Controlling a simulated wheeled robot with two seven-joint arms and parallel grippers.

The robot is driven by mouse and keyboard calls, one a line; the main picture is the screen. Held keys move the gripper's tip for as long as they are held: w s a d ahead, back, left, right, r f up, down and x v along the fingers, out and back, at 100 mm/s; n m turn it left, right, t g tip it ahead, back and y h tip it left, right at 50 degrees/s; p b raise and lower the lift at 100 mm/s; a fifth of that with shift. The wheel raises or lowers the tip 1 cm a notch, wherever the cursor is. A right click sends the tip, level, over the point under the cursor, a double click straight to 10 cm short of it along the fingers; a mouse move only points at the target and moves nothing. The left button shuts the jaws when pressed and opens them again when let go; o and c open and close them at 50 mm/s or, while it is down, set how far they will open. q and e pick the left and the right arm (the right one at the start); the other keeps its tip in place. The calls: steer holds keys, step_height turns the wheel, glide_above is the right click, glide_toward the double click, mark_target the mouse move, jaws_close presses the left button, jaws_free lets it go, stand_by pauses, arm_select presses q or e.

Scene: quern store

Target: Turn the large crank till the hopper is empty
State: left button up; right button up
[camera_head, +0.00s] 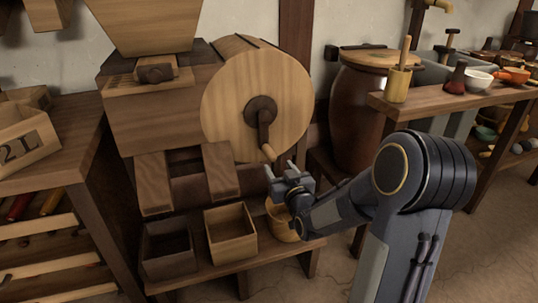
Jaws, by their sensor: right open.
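The large crank (264,124) is a dark arm on a dark hub at the centre of the round wooden drum (223,99). It hangs down and ends in a light wooden handle (269,152). My right gripper (278,168) is open just below the handle, its fingers pointing up toward it. I cannot tell whether they touch it. The wooden hopper (146,26) stands on top of the machine at the upper left; its top is cut off and its contents do not show. My left gripper is not in view.
Two open wooden boxes, a dark one (167,250) and a light one (231,233), stand below the machine's chutes. A round wooden vessel (280,226) is partly behind my right arm. A barrel (360,110) and a bench (437,101) with bowls stand right.

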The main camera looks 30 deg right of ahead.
mark_target(274, 160)
steer(key=shift+x, duration=3.9)
steer(key=c, duration=1)
